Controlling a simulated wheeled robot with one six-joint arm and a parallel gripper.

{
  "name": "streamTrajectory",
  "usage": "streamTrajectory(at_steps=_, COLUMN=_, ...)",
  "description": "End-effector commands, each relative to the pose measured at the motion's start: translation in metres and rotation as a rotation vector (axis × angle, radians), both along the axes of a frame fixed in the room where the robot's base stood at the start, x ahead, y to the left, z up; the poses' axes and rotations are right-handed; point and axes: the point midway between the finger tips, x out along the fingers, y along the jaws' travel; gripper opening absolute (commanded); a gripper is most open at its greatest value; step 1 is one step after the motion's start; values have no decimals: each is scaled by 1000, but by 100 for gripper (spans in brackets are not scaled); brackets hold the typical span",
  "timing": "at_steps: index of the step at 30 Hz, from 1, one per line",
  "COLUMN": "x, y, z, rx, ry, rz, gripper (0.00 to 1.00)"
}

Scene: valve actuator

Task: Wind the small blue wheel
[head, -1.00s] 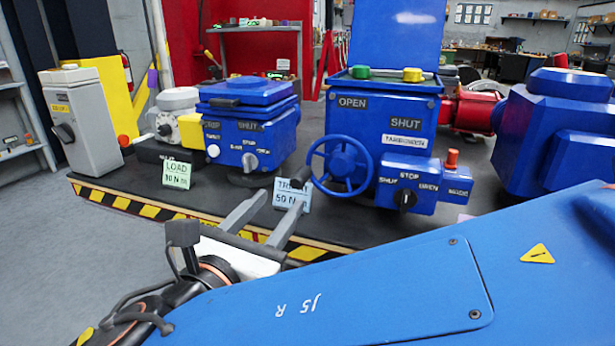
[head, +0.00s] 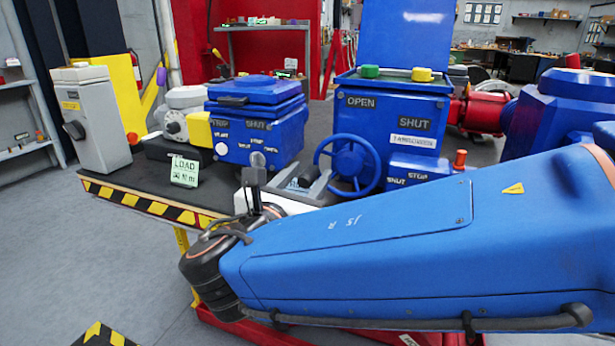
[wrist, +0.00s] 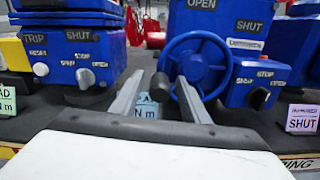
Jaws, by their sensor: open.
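The small blue wheel (head: 347,163) is a spoked handwheel on the front of the blue actuator box marked OPEN and SHUT. It also shows in the wrist view (wrist: 196,66), upright, right of centre. A dark, rounded handle (wrist: 160,87) stands out near the wheel's lower left. My gripper (wrist: 159,80) is open, with one grey finger on each side of that handle in the picture. I cannot tell whether either finger touches it. The right finger overlaps the wheel's lower left rim in view. In the head view my gripper (head: 311,176) is just left of the wheel.
A second blue box (head: 256,125) with TRIP and SHUT labels stands left. A LOAD card (head: 185,171) stands at the bench's striped front edge. A pale card (wrist: 146,105) lies behind my fingers. A SHUT card (wrist: 302,118) stands right of the wheel. An orange button (head: 460,159) sits right.

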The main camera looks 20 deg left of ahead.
Motion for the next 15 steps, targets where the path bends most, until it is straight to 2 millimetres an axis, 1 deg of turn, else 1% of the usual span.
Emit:
streamTrajectory(at_steps=7, x=0, y=0, z=0, rx=0, ry=0, rz=0, gripper=41)
streamTrajectory(at_steps=8, x=0, y=0, z=0, rx=0, ry=0, rz=0, gripper=37)
streamTrajectory(at_steps=9, x=0, y=0, z=0, rx=0, ry=0, rz=0, gripper=27)
streamTrajectory(at_steps=11, x=0, y=0, z=0, rx=0, ry=0, rz=0, gripper=13)
streamTrajectory(at_steps=12, x=0, y=0, z=0, rx=0, ry=0, rz=0, gripper=3)
streamTrajectory(at_steps=13, x=0, y=0, z=0, rx=0, ry=0, rz=0, gripper=0)
streamTrajectory(at_steps=15, x=0, y=0, z=0, rx=0, ry=0, rz=0, gripper=0)
